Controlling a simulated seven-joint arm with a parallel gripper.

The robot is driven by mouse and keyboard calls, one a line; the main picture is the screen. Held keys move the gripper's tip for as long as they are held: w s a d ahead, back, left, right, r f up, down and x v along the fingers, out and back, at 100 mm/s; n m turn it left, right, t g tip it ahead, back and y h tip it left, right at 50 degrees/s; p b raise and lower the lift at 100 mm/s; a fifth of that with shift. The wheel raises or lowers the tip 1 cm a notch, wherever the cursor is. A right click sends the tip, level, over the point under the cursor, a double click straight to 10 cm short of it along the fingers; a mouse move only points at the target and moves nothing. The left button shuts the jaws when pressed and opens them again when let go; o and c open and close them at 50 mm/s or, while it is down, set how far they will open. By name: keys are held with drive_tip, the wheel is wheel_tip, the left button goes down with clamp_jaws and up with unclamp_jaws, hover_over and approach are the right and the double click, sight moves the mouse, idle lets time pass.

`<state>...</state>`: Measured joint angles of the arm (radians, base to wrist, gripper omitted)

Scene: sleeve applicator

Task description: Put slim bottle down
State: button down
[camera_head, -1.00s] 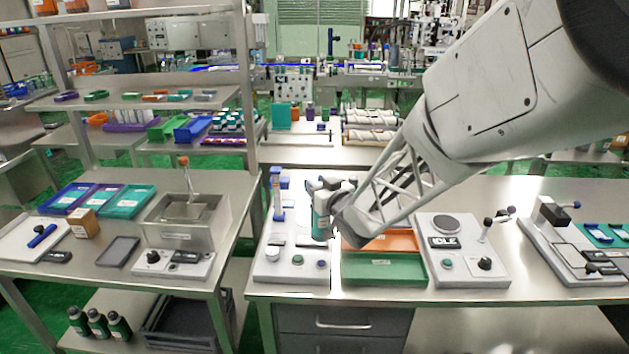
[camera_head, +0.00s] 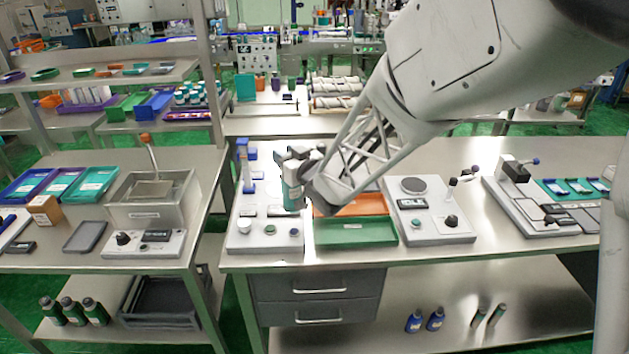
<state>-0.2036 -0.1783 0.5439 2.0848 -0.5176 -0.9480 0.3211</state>
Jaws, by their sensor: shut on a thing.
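The slim bottle (camera_head: 291,194) is teal with a pale label band and is held upright in my gripper (camera_head: 297,160). My gripper is shut on its upper part, and the gripper and arm hide some of it. The bottle shows in front of the gap between the white applicator base (camera_head: 262,239) and the trays. I cannot tell how far its bottom is above the bench. The green tray (camera_head: 356,233) lies at the bench's front, with the orange tray (camera_head: 350,203) behind it, partly hidden by my arm.
A blue post (camera_head: 246,170) stands on the applicator base. A white scale unit (camera_head: 432,212) sits right of the trays. Several dark green bottles (camera_head: 72,311) stand on the left lower shelf; blue bottles (camera_head: 424,320) stand under the bench. Bare bench (camera_head: 520,250) shows at front right.

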drive_tip(key=s+d+f+m+t+h, duration=0.1)
drive_tip(key=s+d+m+h, duration=0.1)
drive_tip(key=s+d, duration=0.4)
drive_tip(key=s+d+f+m+t+h, duration=0.1)
drive_tip(key=s+d+h, duration=0.3)
drive_tip(key=s, duration=0.9)
drive_tip(key=shift+d+f+m+t, duration=0.35)
drive_tip(key=shift+d+m, duration=0.35)
drive_tip(key=shift+d, duration=0.95)
drive_tip(key=shift+r, duration=0.1)
drive_tip(key=d+f+x, duration=0.1)
drive_tip(key=x, duration=1.4)
drive_tip(key=shift+w+f, duration=0.2)
drive_tip(key=shift+f, duration=0.05)
drive_tip(key=shift+d, duration=0.15)
drive_tip(key=shift+w+f, duration=0.2)
drive_tip(key=shift+f, duration=0.7)
drive_tip(key=shift+w+f, duration=0.2)
drive_tip(key=shift+f, duration=0.8)
drive_tip(key=c, duration=0.8)
unclamp_jaws()
drive_tip(key=shift+f, duration=0.1)
